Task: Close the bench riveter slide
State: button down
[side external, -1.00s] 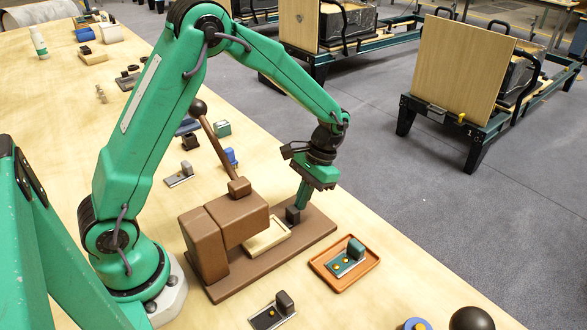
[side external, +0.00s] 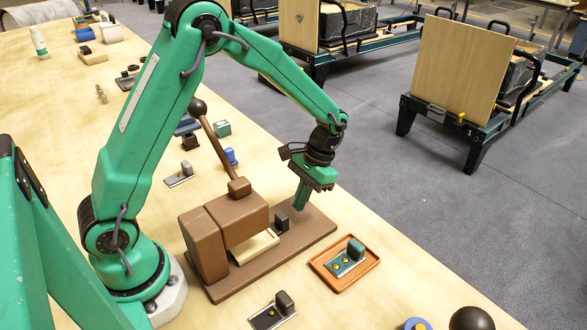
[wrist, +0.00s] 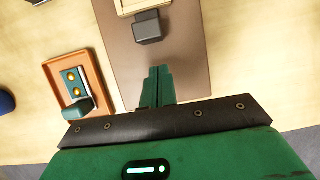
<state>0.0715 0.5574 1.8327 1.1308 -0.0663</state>
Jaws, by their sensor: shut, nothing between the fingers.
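The bench riveter (side external: 207,245) is a brown machine on a brown base plate, with a long lever ending in a dark ball. Its cream slide (side external: 254,247) lies partly under the brown head, with a dark grey block handle (side external: 282,221) at its outer end. The wrist view shows the handle (wrist: 149,27) and the slide's end (wrist: 132,5) at the top. My gripper (side external: 299,208) is shut and empty. Its fingertips (wrist: 160,70) are low over the bare outer part of the base plate, apart from the handle on its outer side.
A dark plate with a block (side external: 270,312) is in front. A blue item (side external: 231,156) and other small parts lie behind. The table edge is beyond the base plate.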

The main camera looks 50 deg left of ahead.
jog(key=shift+w+r, duration=0.3)
jog(key=shift+w, duration=0.65)
jog(key=v, duration=0.9)
jog(key=shift+a+r, duration=0.15)
jog(key=shift+r, duration=0.05)
jog(key=shift+s+r, duration=0.1)
jog(key=shift+s, duration=0.05)
jog(key=s+a+r+t, duration=0.1)
jog(key=s+r+t, duration=0.2)
jog(key=s, duration=0.3)
jog(key=s+r+t, duration=0.3)
jog(key=s+r, duration=0.1)
jog(key=s, duration=0.2)
jog(key=s+a+r+t, duration=0.1)
jog(key=s+r+t, duration=0.2)
jog(key=s, duration=0.4)
jog(key=shift+s+a+r, duration=0.1)
jog(key=shift+a+r, duration=0.2)
jog(key=shift+r, duration=0.35)
jog(key=shift+s+f+t, duration=0.35)
jog(key=shift+s+t, duration=0.15)
jog(key=shift+s, duration=0.35)
